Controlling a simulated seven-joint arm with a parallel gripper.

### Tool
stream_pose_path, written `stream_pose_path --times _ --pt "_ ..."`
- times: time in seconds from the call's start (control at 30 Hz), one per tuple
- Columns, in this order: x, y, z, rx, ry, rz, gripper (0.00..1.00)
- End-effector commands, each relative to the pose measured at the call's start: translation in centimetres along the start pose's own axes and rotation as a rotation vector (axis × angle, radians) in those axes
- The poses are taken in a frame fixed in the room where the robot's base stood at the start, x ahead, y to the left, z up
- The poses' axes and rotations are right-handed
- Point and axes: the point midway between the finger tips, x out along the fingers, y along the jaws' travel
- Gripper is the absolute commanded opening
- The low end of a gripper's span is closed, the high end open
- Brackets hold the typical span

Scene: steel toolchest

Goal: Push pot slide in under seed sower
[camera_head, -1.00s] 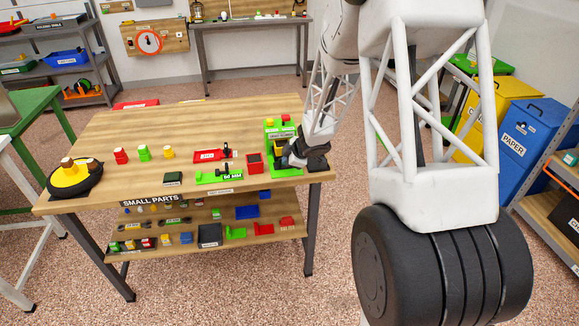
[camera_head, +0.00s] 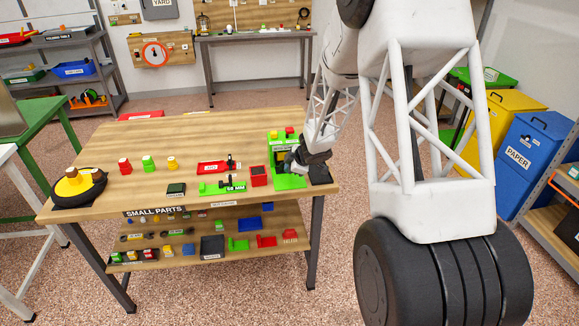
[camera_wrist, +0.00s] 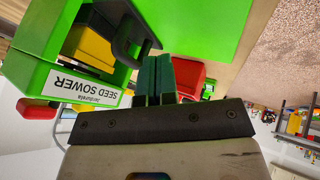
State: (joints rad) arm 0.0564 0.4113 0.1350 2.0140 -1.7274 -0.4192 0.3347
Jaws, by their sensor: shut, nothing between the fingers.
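The seed sower (camera_head: 283,137) is a green frame at the table's right end, with a red and a yellow piece on top. In the wrist view the labelled seed sower (camera_wrist: 35,72) fills the upper left. A yellow block (camera_wrist: 90,47) sits within its frame, and a dark handle (camera_wrist: 126,40) stands in front of that block. I cannot tell for certain whether these form the pot slide. A flat green base (camera_wrist: 195,22) extends from the frame. My gripper (camera_wrist: 157,62) is shut and empty, its fingertips beside the handle; contact is unclear. It also shows at the sower's front right (camera_head: 291,166).
A red open box (camera_head: 258,176) stands left of the sower's base. A green 68 MM piece (camera_head: 222,186) and a red tool (camera_head: 212,167) lie further left. A black pad (camera_head: 320,174) lies at the table's right edge. The wooden table's (camera_head: 150,130) back is clear.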

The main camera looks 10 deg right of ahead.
Motion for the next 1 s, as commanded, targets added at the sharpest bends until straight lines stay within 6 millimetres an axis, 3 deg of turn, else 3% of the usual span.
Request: stream_pose_path --times 0.23,0.7,1.0 --pt "-1.1 -2.0 0.0 0.001 0.0 -0.001 0.0" --pt "-7.8 -1.8 0.0 0.001 0.0 0.002 0.0" --pt "-10.5 -1.8 0.0 0.0 0.0 0.0 0.0"
